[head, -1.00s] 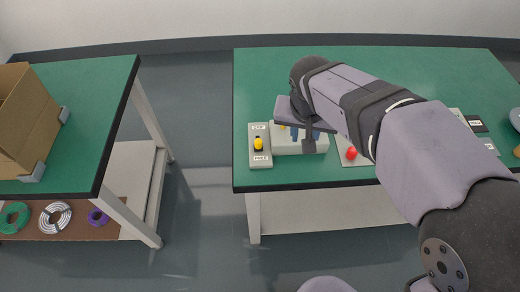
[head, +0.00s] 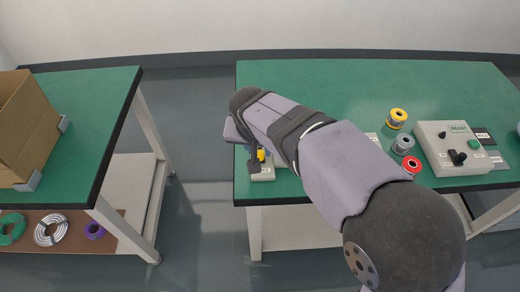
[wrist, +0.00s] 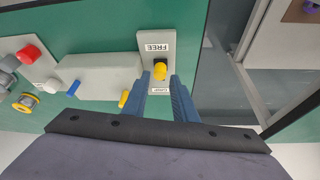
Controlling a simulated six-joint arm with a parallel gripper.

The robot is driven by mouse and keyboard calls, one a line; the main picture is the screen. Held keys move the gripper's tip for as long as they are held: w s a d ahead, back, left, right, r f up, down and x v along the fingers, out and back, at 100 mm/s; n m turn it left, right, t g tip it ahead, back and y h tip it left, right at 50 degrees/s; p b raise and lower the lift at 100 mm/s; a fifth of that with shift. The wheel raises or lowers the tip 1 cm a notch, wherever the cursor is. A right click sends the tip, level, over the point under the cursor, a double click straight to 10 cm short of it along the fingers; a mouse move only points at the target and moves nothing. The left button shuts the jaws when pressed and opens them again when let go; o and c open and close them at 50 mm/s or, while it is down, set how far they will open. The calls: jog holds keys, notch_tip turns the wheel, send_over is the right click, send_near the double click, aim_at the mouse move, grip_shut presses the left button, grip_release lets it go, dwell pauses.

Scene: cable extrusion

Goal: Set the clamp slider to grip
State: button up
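The clamp slider panel (wrist: 146,40) is a small grey plate with labels FREE and GRIP, upside down in the wrist view. Its yellow knob (wrist: 160,71) shows between the two labels, with a dark slot on the FREE side. My gripper (wrist: 160,75) is open, its two blue fingertips on either side of the knob with gaps showing; the GRIP label lies between the fingers. I cannot tell whether the tips are down at knob height. In the head view my wrist covers the panel's far part; the yellow knob (head: 261,155) shows beside my gripper.
A pale grey block (wrist: 100,78) adjoins the panel. Spools, including a red one (head: 411,165) and a yellow one (head: 397,118), and a control box (head: 450,150) stand right. A cardboard box (head: 25,125) stands on the left table. The green table behind is clear.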

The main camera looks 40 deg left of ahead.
jog(key=shift+x, duration=1.25)
grip_shut()
jog(key=shift+w+a+r+p, duration=0.2)
jog(key=shift+w+a+p, duration=0.2)
jog(key=shift+p, duration=0.1)
jog(key=shift+w+a+p, duration=0.95)
jog(key=shift+w+a, duration=0.25)
jog(key=shift+c, duration=0.6)
grip_release()
jog(key=shift+o, duration=0.6)
jog(key=shift+w+a+f, duration=0.1)
jog(key=shift+f, duration=0.05)
